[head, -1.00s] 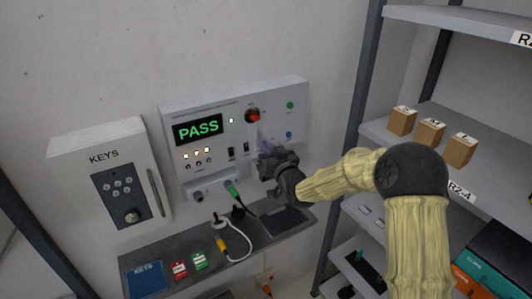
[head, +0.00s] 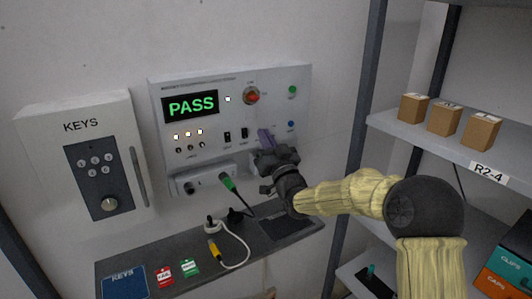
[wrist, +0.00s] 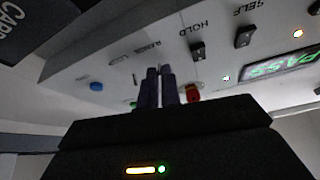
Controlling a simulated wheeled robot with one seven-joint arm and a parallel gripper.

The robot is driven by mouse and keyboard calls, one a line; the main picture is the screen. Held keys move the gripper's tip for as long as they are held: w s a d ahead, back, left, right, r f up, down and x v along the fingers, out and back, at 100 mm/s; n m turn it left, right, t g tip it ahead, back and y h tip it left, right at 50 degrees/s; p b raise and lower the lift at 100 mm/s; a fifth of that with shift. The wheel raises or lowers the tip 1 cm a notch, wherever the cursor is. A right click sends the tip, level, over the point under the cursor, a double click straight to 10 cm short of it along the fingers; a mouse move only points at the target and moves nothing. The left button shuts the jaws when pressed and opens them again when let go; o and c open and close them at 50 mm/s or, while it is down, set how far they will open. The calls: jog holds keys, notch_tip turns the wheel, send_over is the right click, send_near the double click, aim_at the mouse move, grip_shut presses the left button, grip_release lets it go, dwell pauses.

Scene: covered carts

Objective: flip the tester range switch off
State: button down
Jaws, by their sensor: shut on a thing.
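The tester (head: 300,77) is a pale wall panel whose green display reads PASS. My gripper (head: 265,138) is at its lower right, with purple fingers against the panel, right of two black rocker switches. In the wrist view, my gripper's fingers (wrist: 158,84) are close together, with a thin gap, below a small label that seems to read RANGE. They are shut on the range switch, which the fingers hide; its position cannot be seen. The wrist view also shows the HOLD rocker (wrist: 197,50) and the SELF rocker (wrist: 243,36), both apart from the fingers.
A red knob (head: 251,96), a green button (head: 292,91) and a blue button (head: 291,125) sit near my gripper. A key box (head: 50,135) hangs at left. Below is a dark shelf (head: 200,249) with cables and tags. A rack with small boxes (head: 443,117) stands at right.

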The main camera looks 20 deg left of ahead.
jog(key=t+y+b, duration=0.1)
jog(key=b, duration=0.3)
jog(key=f+t+b, duration=0.1)
jog(key=b, duration=0.4)
jog(key=shift+w+a+f+m+y, duration=0.2)
jog(key=shift+m+y, duration=0.1)
jog(key=shift+y, duration=0.1)
jog(key=shift+r+t+b, duration=0.15)
jog(key=shift+t+b, duration=0.55)
jog(key=shift+b, duration=0.2)
jog(key=c, duration=1.6)
grip_release()
jog(key=shift+y, duration=0.3)
jog(key=b+v, duration=0.3)
jog(key=v, duration=1.4)
jog(key=shift+s+d, duration=0.2)
jog(key=shift+s, duration=0.05)
